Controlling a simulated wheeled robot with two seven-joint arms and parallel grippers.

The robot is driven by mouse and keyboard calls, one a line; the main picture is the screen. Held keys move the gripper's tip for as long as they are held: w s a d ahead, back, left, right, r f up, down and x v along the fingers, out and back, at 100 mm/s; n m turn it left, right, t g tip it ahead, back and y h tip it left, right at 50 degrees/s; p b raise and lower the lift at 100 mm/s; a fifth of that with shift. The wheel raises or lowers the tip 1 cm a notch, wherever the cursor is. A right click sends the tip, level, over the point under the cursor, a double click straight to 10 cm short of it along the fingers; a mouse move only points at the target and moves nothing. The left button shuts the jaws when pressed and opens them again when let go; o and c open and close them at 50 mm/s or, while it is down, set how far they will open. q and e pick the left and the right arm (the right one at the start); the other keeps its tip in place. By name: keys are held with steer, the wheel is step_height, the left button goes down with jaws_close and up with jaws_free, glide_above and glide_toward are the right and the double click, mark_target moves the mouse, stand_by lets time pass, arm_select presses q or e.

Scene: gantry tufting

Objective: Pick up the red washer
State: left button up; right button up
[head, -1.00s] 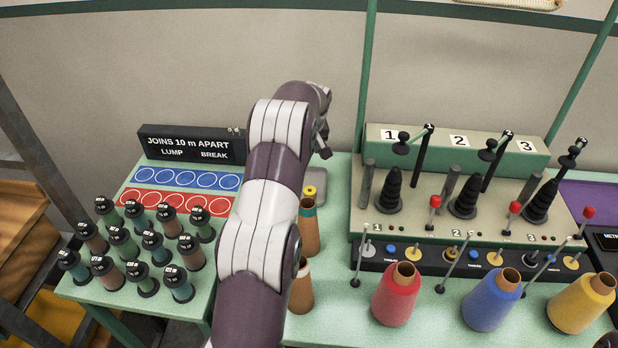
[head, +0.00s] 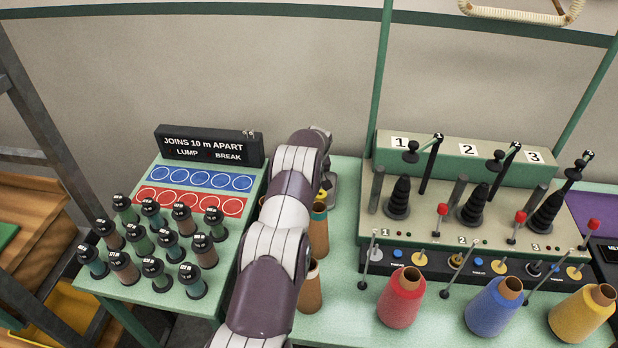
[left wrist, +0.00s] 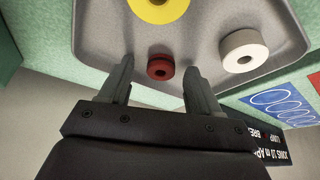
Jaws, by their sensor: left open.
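The red washer (left wrist: 160,67) is a small dark-red ring lying in a grey tray (left wrist: 205,50) in the left wrist view. My left gripper (left wrist: 160,75) is open, with one finger on each side of the red washer and apart from it in the picture. Whether the fingertips are down at its height I cannot tell. A yellow disc (left wrist: 160,8) and a white washer (left wrist: 243,50) lie in the same tray. In the head view my left arm hides the red washer and most of the tray (head: 331,186). My right gripper is not in view.
A black sign (head: 209,146) and several dark-capped spools (head: 150,240) stand left of my arm. Brown cones (head: 310,290) stand close beside my forearm. The machine with posts (head: 440,220) and red, blue and yellow cones (head: 401,300) fills the right.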

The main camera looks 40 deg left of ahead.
arm_select(q)
steer(key=shift+s, duration=0.1)
steer(key=c, duration=1.1)
steer(key=shift+c, duration=0.2)
